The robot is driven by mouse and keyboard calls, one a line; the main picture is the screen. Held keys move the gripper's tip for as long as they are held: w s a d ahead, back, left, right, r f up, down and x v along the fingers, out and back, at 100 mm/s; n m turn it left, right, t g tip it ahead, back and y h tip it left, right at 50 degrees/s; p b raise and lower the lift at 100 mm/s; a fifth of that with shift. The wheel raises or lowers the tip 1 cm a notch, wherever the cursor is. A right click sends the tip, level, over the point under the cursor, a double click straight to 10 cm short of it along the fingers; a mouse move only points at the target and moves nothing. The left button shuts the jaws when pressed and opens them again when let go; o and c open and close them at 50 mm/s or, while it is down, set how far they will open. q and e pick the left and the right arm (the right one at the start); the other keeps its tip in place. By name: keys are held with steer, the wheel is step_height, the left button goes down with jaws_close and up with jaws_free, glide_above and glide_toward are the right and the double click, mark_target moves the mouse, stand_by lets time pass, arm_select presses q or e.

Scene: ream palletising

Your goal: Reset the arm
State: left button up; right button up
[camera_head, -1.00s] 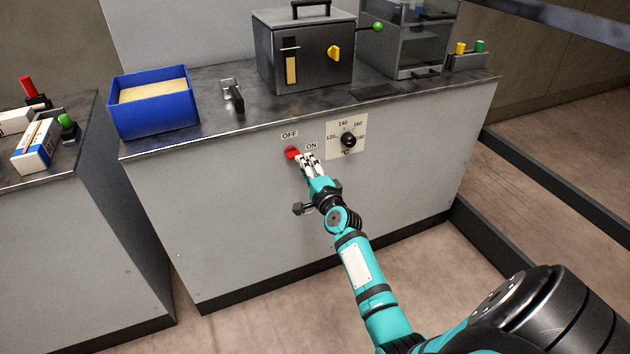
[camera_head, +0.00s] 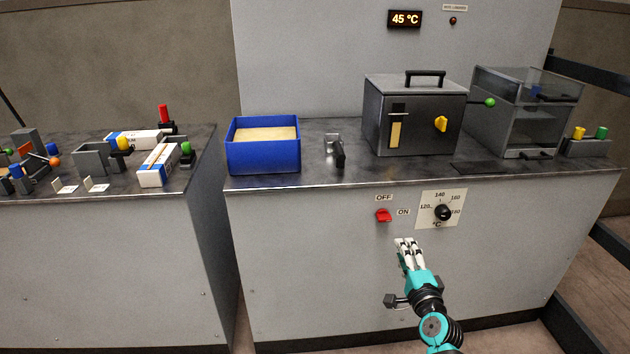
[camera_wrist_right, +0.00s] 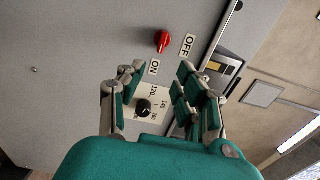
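My right gripper (camera_head: 404,246) is in front of the grey cabinet front, below the red switch (camera_head: 384,215) and apart from it. In the right wrist view my right gripper (camera_wrist_right: 160,85) has its fingers spread with nothing between them. The red switch (camera_wrist_right: 162,41) shows there beyond the fingertips, beside the ON and OFF labels. The black temperature knob (camera_head: 443,212) is on its scale plate to the right of the switch; it also shows between the fingers in the right wrist view (camera_wrist_right: 144,107). My left gripper is not in view.
On the worktop (camera_head: 310,178) stand a blue bin (camera_head: 264,158), a black handle (camera_head: 338,153), a dark box with a yellow knob (camera_head: 415,120) and a clear-sided case (camera_head: 515,110). A display (camera_head: 405,19) reads 45 °C. A side table with small items (camera_head: 110,185) is at the left.

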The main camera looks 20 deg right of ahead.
steer(key=s+a+f+n+g+y, duration=0.6)
steer(key=s+a+f+n+g, duration=0.4)
steer(key=s+a+f+n, duration=0.85)
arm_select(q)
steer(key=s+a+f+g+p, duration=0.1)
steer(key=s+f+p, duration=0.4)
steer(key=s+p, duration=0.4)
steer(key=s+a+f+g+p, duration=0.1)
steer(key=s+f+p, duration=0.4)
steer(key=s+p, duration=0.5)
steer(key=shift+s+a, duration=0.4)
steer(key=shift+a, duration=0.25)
arm_select(e)
steer(key=s+f+n+g, duration=0.1)
steer(key=s+f, duration=0.4)
steer(key=s, duration=0.5)
steer(key=s+f+n+g+h, duration=0.1)
steer(key=s+f, duration=0.4)
steer(key=s, duration=0.5)
steer(key=s+f+n+g+h, duration=0.1)
steer(key=s+f+g, duration=0.3)
steer(key=s, duration=0.6)
steer(key=shift+s+d+f+n+g, duration=0.25)
steer(key=shift+d+f+n, duration=0.2)
steer(key=shift+f+n, duration=0.4)
